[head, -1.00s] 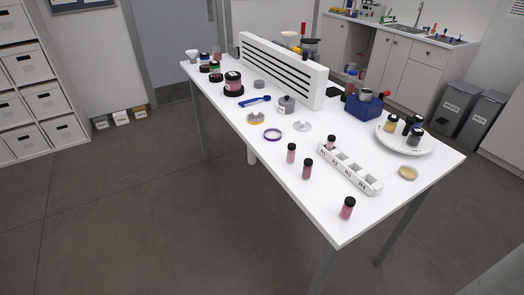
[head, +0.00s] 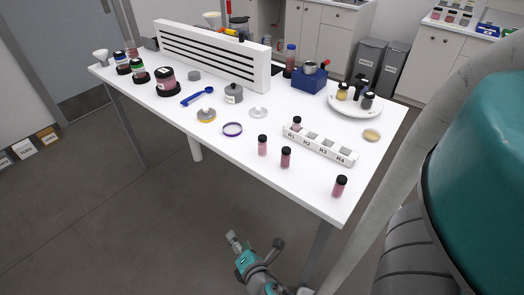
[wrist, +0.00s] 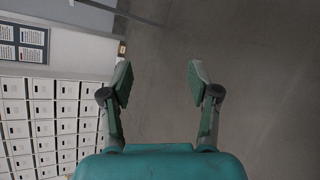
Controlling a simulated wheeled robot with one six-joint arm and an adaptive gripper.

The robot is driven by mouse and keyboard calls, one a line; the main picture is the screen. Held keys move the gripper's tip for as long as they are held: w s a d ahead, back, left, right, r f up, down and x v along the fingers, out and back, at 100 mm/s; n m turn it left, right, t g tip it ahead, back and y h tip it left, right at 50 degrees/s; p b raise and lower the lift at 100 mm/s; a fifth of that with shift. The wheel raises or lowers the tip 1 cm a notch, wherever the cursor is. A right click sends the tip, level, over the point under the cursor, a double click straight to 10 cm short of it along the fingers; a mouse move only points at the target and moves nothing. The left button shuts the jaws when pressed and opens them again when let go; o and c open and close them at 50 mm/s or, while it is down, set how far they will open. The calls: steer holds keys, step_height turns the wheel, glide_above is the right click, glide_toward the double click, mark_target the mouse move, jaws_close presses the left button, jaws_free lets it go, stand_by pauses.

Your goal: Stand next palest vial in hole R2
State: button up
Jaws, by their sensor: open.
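The white rack (head: 318,149) stands on the table with holes labelled R1 to R4. A dark-capped pink vial (head: 297,124) stands in hole R1; R2, R3 and R4 look empty. Three dark-capped vials stand upright in front of the rack: a left pink one (head: 262,146), a middle, deeper pink one (head: 286,158) and a right pink one (head: 339,187). The left one looks somewhat paler, but the shades are hard to compare. My gripper (head: 255,243) is low in front of the table, apart from the vials. In the wrist view my gripper (wrist: 160,82) is open and empty, over floor.
A white plate (head: 352,110) with several small jars is behind the rack, with a shallow dish (head: 371,135) at its right end. A slotted white stand (head: 212,55) runs along the back. The front table edge is clear.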

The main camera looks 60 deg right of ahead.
steer(key=w+d+r+n+g+h, duration=0.2)
steer(key=w+d+r+g+h, duration=0.3)
steer(key=d, duration=0.4)
steer(key=g+h, duration=0.5)
steer(key=g, duration=0.1)
glide_toward(260, 145)
steer(key=d, duration=1.1)
steer(key=shift+s+d+r, duration=0.15)
steer(key=shift+s+d, duration=0.05)
steer(key=shift+d, duration=0.1)
jaws_close()
